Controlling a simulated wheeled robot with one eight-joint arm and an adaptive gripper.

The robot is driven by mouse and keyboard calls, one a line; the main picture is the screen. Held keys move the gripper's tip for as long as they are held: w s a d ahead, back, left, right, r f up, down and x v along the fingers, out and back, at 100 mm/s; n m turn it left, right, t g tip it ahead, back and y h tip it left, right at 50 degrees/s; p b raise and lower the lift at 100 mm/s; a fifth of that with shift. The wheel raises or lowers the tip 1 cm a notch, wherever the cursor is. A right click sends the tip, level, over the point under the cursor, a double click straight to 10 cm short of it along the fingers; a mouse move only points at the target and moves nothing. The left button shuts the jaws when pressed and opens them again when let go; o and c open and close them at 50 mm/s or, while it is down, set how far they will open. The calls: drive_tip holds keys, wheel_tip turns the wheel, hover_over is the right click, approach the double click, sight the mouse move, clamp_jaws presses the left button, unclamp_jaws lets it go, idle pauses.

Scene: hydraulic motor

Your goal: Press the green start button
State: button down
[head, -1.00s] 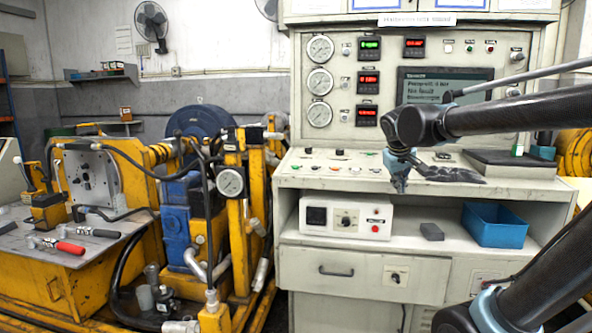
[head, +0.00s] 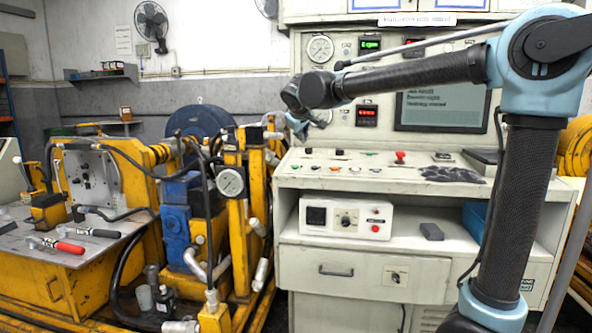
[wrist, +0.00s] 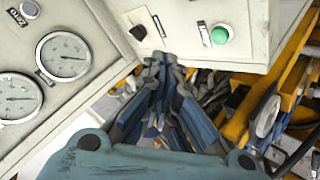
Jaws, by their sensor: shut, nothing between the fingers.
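The green button (wrist: 219,35) shows in the wrist view as a round green cap on the pale console panel, beside a small white label. In the head view, a small green spot at the left end of the desk's front row of controls (head: 295,167) appears to be the same button. My gripper (head: 301,129) is above the left part of the console desk, in front of the gauges. In the wrist view its blue fingers (wrist: 166,62) are shut and empty. Their tips lie to the lower left of the button in the picture, apart from it.
A black knob (wrist: 138,33) sits near the button. The desk also carries a red mushroom button (head: 400,157) and several small controls. A white control box (head: 346,217) stands on the shelf below. The yellow hydraulic machine (head: 236,200) is left of the console.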

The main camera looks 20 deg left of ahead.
sight(295, 167)
drive_tip(key=a, duration=0.2)
drive_tip(key=a+r, duration=0.1)
drive_tip(key=shift+s+a+n+y, duration=0.2)
drive_tip(key=shift+s+n+y, duration=0.1)
drive_tip(key=shift+f, duration=0.15)
drive_tip(key=shift+w+f, duration=0.2)
drive_tip(key=shift+f, duration=1.25)
drive_tip(key=shift+w+f, duration=0.25)
drive_tip(key=shift+f, duration=1.15)
drive_tip(key=shift+w+f, duration=0.2)
drive_tip(key=shift+f, duration=1.25)
drive_tip(key=shift+f, duration=0.1)
drive_tip(key=shift+f, duration=0.25)
drive_tip(key=shift+a+f, duration=0.1)
drive_tip(key=shift+f, duration=0.25)
drive_tip(key=shift+r, duration=0.8)
